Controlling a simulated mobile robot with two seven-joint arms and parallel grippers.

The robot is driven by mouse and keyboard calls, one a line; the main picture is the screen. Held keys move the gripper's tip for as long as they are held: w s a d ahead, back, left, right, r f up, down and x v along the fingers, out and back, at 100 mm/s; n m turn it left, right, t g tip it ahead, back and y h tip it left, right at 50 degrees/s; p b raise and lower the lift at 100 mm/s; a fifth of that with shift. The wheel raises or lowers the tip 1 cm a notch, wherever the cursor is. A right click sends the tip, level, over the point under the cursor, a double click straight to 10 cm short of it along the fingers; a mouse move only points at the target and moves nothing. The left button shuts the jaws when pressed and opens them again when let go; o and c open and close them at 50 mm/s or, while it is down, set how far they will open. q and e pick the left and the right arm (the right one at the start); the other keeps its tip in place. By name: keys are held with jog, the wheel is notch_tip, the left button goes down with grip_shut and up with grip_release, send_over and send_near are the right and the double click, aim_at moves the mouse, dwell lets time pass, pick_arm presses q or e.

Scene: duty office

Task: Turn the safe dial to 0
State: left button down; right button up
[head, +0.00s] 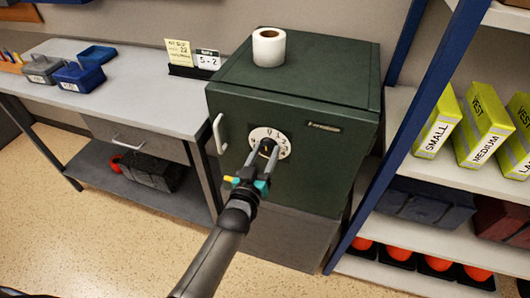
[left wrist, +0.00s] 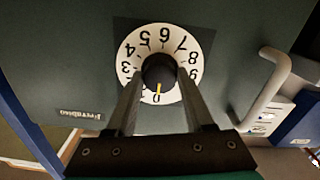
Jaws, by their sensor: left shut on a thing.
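The dark green safe (head: 235,145) stands right of the desk. On its front is a white numbered ring (head: 286,148) with a black dial knob (head: 267,147) at its centre. My left gripper (head: 265,162) is shut on the knob, one finger on each side. In the left wrist view the ring (left wrist: 163,32) appears upside down and the gripper (left wrist: 158,88) grips the knob (left wrist: 159,70) from below. The fingers hide part of the ring. My right gripper is not in view.
The safe's pale handle (head: 219,134) is left of the dial, beside the grey desk (head: 140,95). A paper roll (head: 269,47) stands on top of the safe. A blue-framed shelf (head: 400,170) with yellow vest boxes (head: 438,122) is at right. Open floor lies in front.

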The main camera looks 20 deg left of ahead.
pick_arm(q)
jog(key=shift+c, duration=1.4)
grip_release()
jog(key=s+p, duration=0.2)
jog(key=s, duration=1.3)
jog(key=shift+s+a, duration=0.15)
jog(key=shift+a, duration=0.15)
